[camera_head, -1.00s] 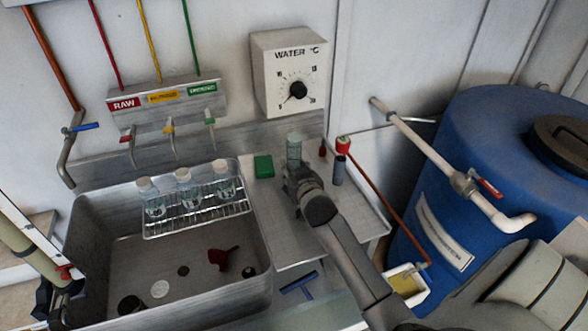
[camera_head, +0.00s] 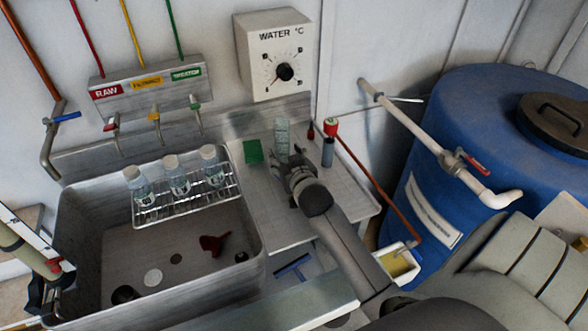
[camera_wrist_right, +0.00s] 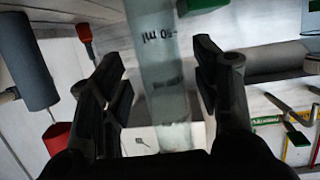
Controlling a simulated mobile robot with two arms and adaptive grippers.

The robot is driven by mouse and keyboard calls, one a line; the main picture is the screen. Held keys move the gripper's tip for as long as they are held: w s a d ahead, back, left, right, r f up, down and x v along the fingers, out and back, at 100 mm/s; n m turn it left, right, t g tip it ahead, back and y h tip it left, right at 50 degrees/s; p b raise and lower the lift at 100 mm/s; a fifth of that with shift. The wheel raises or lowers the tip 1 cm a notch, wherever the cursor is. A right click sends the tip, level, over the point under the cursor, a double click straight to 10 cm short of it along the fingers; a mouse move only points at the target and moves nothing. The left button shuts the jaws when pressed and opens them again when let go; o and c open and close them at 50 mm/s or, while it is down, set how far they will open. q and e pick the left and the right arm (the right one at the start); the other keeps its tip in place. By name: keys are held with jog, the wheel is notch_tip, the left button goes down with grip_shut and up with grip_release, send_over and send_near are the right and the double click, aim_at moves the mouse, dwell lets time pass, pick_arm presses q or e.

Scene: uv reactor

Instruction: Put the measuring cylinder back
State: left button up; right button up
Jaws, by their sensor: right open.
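The measuring cylinder (camera_head: 281,139) is a clear, pale tube standing upright on the metal drainboard by the back wall. In the right wrist view the cylinder (camera_wrist_right: 163,62) shows upside-down "50 ml" print, and its far end runs out of the frame. My right gripper (camera_head: 287,162) is just in front of it, low down. In the wrist view this gripper (camera_wrist_right: 158,78) is open, with one dark finger on each side of the tube and gaps between. The cylinder's foot is hidden by the gripper in the head view.
A green block (camera_head: 253,152) lies left of the cylinder. A dark grey cylindrical object (camera_head: 328,152) and a red-topped item (camera_head: 331,126) stand close to its right. Several capped bottles (camera_head: 177,177) sit in a wire rack over the sink (camera_head: 150,250). A blue barrel (camera_head: 450,150) is at right.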

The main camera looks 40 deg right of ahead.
jog(key=v, duration=0.9)
jog(key=shift+b, duration=0.45)
